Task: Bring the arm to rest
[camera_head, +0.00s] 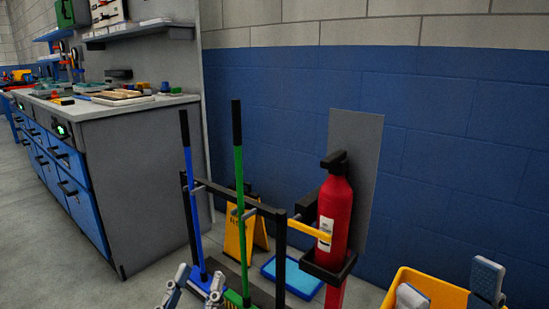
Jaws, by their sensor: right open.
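My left gripper (198,282) is at the bottom edge, left of the middle. Its two grey fingertips stand apart, in front of the foot of the blue-handled broom (191,200), and I see nothing held between them. My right gripper (447,284) is at the bottom right, with its fingers wide apart and empty. It is in front of a yellow bin (405,278), partly covering it. I cannot tell whether it touches the bin. Most of both arms is below the picture.
A dark rack (281,258) holds the blue broom and a green-handled broom (239,180). A red fire extinguisher (333,215) hangs on a grey panel. A yellow floor sign (246,235) and a blue tray (293,277) are behind. A workbench (140,170) stands left.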

